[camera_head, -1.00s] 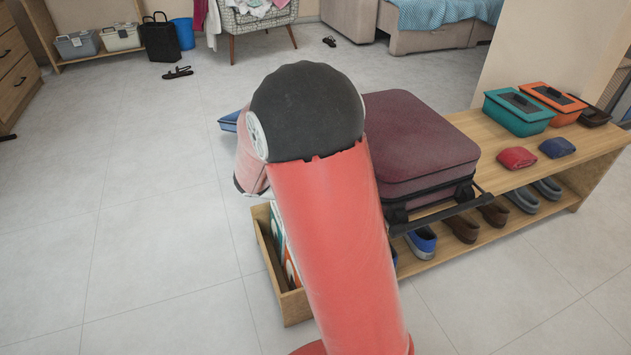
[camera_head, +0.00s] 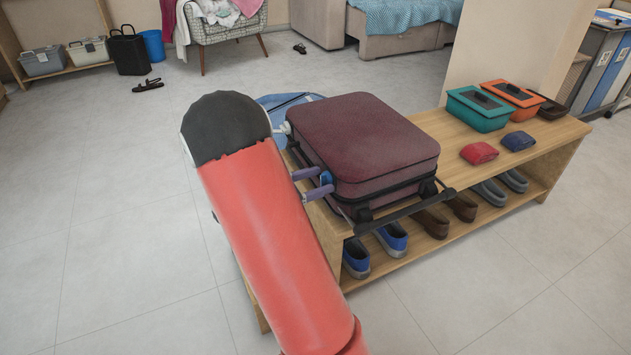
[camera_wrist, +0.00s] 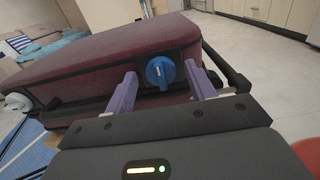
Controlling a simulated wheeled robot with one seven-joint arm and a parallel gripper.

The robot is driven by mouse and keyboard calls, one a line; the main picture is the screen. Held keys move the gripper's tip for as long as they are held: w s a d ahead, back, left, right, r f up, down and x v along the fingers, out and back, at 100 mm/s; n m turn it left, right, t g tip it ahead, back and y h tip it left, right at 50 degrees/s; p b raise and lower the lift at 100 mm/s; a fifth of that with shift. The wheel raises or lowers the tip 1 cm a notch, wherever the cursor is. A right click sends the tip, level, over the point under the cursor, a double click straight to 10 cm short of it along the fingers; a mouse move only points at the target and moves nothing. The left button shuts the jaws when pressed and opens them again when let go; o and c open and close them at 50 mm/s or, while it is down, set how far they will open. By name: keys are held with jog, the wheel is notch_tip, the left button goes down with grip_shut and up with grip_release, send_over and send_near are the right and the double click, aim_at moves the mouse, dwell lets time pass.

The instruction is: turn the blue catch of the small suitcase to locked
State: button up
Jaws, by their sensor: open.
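The small suitcase (camera_head: 365,148) is maroon and lies flat on the wooden shoe bench; its side fills the wrist view (camera_wrist: 120,58). The blue catch (camera_wrist: 160,73) is a round knob with a raised grip on that side; its white mark points up in the wrist view. In the head view the catch (camera_head: 326,178) shows small beside my gripper (camera_head: 318,183). My gripper (camera_wrist: 163,84) is open, its two purple fingers pointing at the suitcase on either side of the catch. I cannot tell whether a finger touches the catch.
The wooden bench (camera_head: 455,200) holds a teal box (camera_head: 479,108), an orange box (camera_head: 511,97) and red (camera_head: 479,153) and blue (camera_head: 518,141) folded bundles, with shoes on its lower shelf. The suitcase's dark handle (camera_head: 405,212) juts at its front edge.

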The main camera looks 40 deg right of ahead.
jog(key=c, duration=0.9)
jog(key=shift+c, duration=0.2)
jog(key=shift+m+b, duration=0.3)
jog(key=shift+m, duration=0.1)
jog(key=m+b, duration=0.2)
jog(key=m, duration=0.1)
jog(key=shift+f+m+b, duration=0.2)
jog(key=shift+m+b, duration=0.1)
jog(key=shift+b, duration=0.1)
jog(key=m+b, duration=0.4)
jog(key=m, duration=0.1)
jog(key=shift+s+f, duration=0.1)
jog(key=shift+s, duration=0.05)
jog(key=m+b, duration=0.4)
jog(key=m, duration=0.1)
jog(key=shift+m+b, duration=0.65)
jog(key=shift+m, duration=1.15)
